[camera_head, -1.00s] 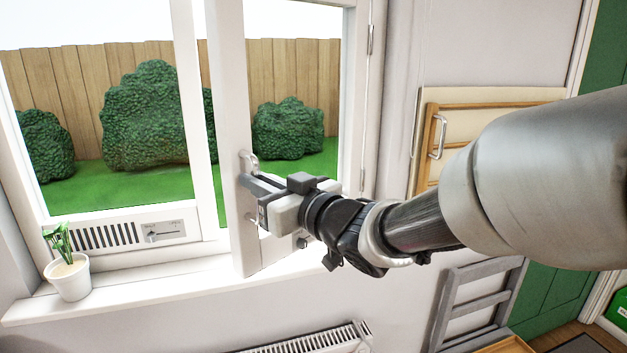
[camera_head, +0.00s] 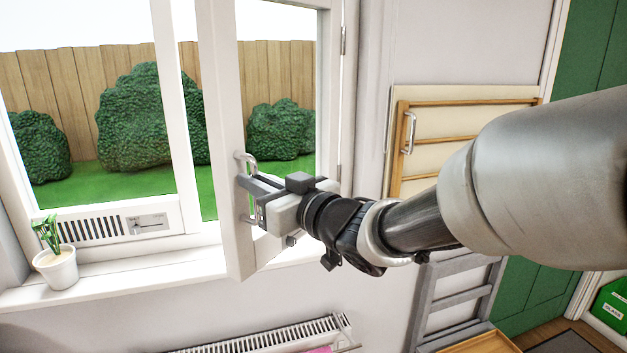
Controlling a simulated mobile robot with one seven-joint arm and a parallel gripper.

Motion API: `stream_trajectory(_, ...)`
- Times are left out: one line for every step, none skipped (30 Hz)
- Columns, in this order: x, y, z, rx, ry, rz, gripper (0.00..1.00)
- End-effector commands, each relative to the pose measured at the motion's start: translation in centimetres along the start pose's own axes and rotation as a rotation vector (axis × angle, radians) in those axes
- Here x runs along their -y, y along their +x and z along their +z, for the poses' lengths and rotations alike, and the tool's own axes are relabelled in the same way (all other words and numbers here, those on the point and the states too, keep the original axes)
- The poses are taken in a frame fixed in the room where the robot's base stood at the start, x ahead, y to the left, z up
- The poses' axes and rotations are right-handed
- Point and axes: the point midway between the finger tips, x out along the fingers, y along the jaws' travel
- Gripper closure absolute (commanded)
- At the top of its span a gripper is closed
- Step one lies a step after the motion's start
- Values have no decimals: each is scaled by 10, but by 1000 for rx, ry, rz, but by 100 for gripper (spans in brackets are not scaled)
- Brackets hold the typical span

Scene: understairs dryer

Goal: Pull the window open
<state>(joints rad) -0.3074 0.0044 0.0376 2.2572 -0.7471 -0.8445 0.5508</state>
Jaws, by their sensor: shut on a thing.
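The window's white hinged sash (camera_head: 222,150) stands ajar, swung into the room, with its hinges on the right side of the frame. A silver handle (camera_head: 247,160) is on the sash's free edge. My gripper (camera_head: 247,183) is at this handle from the right, its dark jaws shut on it.
A potted plant (camera_head: 55,262) stands on the white sill (camera_head: 110,275) at the left. A radiator (camera_head: 270,338) is below the sill. A wooden folding rack (camera_head: 460,120) hangs on the wall at right, above a grey folding chair (camera_head: 455,295). A green door (camera_head: 560,200) is farther right.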

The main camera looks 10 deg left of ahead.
Motion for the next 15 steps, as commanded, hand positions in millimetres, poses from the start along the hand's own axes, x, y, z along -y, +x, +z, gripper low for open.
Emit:
stream_trajectory(-1, 0, 1, 2, 1, 3, 100)
stream_trajectory(-1, 0, 1, 2, 1, 3, 100)
stream_trajectory(-1, 0, 1, 2, 1, 3, 100)
stream_trajectory(-1, 0, 1, 2, 1, 3, 100)
stream_trajectory(-1, 0, 1, 2, 1, 3, 100)
stream_trajectory(-1, 0, 1, 1, 1, 3, 88)
stream_trajectory(-1, 0, 1, 1, 1, 3, 83)
stream_trajectory(-1, 0, 1, 1, 1, 3, 78)
stream_trajectory(-1, 0, 0, 1, 1, 3, 71)
stream_trajectory(-1, 0, 0, 1, 1, 2, 70)
stream_trajectory(-1, 0, 0, 1, 1, 2, 70)
stream_trajectory(-1, 0, 0, 1, 1, 2, 70)
stream_trajectory(-1, 0, 0, 1, 1, 2, 70)
stream_trajectory(-1, 0, 0, 0, 1, 2, 70)
stream_trajectory(-1, 0, 0, 0, 0, 2, 70)
